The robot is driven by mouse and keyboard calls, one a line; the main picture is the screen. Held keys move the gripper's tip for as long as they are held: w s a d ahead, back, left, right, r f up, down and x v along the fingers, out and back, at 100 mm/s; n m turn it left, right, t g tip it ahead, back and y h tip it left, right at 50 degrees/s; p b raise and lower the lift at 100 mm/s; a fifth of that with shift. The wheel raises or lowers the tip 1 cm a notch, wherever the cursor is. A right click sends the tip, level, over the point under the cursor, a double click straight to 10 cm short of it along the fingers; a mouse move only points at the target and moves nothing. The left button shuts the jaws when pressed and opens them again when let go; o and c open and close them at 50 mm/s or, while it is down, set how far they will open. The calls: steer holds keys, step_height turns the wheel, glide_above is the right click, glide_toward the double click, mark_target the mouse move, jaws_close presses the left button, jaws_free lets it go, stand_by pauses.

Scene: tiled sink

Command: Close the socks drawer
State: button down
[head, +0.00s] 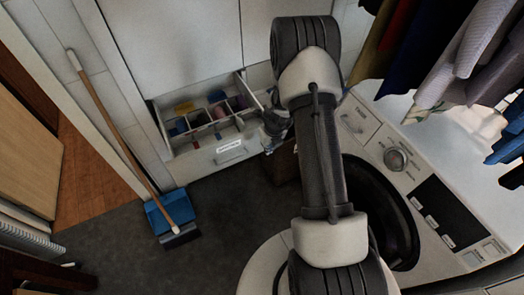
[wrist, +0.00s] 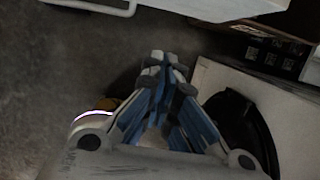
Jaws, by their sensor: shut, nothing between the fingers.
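The socks drawer (head: 205,153) stands pulled out of the white cabinet in the head view. Its divided inside shows several coloured rolled items, and its white front carries a label and a handle. My gripper (head: 270,146) is just right of the drawer's front corner, partly covered by my arm. Whether it touches the drawer cannot be told. In the wrist view my gripper (wrist: 165,62) is shut and empty, with its fingertips together over the dark floor. A white front with a handle (wrist: 100,5) shows at the top left of that view.
A washing machine (head: 432,205) stands at the right, with clothes (head: 465,50) hanging above it. A brown box (head: 283,165) is on the floor beside the drawer. A broom (head: 125,135) and blue dustpan (head: 168,208) are at the left. The floor before the drawer is clear.

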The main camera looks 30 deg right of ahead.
steer(key=b, duration=0.5)
glide_toward(260, 148)
steer(key=s+a+f, duration=0.2)
steer(key=s+f, duration=0.3)
steer(key=shift+w+r+p, duration=0.2)
steer(key=shift+w+p, duration=0.15)
steer(key=shift+w, duration=0.65)
steer(key=shift+w+r+p, duration=0.25)
steer(key=shift+w+p, duration=0.05)
steer(key=shift+w, duration=0.7)
steer(key=shift+d, duration=0.1)
